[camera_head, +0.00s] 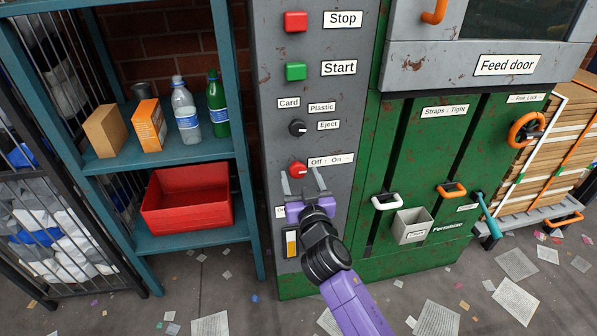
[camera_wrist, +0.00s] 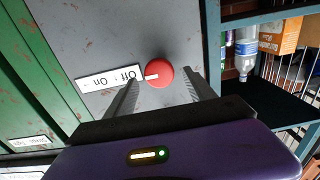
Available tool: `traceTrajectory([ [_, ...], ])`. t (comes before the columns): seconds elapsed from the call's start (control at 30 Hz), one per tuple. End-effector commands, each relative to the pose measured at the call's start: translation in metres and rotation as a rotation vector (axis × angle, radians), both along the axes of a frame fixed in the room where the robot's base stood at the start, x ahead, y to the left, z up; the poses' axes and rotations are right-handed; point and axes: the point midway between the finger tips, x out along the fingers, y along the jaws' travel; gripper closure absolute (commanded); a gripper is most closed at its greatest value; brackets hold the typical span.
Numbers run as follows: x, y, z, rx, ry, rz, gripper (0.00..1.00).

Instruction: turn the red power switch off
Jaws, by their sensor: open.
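The red power switch (camera_head: 298,169) is a round knob on the grey panel, below the Eject knob, with an "Off : On" label (camera_head: 331,160) to its right. In the wrist view the red knob (camera_wrist: 160,73) has a white mark on its left side, facing the upside-down label (camera_wrist: 109,78). My gripper (camera_head: 301,174) is open just below the knob in the head view. In the wrist view its two grey fingers (camera_wrist: 161,80) stand apart on either side of the knob's lower part, and nothing is held. I cannot tell whether they touch it.
Above are the red Stop button (camera_head: 296,21), the green Start button (camera_head: 296,71) and the black Eject knob (camera_head: 297,128). A teal shelf (camera_head: 195,154) with bottles, boxes and a red bin (camera_head: 187,202) stands left. The green baler (camera_head: 425,160) with handles stands right.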

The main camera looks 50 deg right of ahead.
Motion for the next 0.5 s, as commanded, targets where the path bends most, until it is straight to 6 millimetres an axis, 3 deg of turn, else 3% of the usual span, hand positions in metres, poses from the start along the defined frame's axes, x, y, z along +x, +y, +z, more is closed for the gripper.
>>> traceTrajectory([
  [0.2,0.015,-0.01,0.0,0.001,-0.001,0.001,0.37],
  [0.5,0.017,-0.011,0.0,0.001,-0.001,0.001,0.39],
])
